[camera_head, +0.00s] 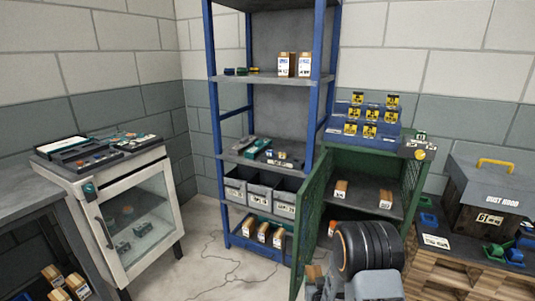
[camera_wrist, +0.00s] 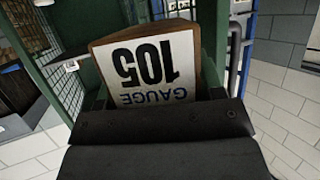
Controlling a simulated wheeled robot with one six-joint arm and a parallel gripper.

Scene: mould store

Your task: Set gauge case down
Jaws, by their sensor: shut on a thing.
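My gripper (camera_wrist: 160,118) is shut on a gauge case (camera_wrist: 155,68), a brown wooden block with a white label. The label reads "GAUGE 105" and appears upside down in the wrist view. The lower part of the case is hidden behind the dark jaws. In the head view my arm is low at the right of centre, in front of the open green cabinet (camera_head: 311,215), and hides the jaws. Similar cases stand inside this cabinet: one at left (camera_head: 340,189) and one at right (camera_head: 385,198), with bare shelf between them.
The cabinet's green door stands open. A dust hood box (camera_head: 487,200) sits right; a glass-fronted cabinet (camera_head: 140,215) stands left.

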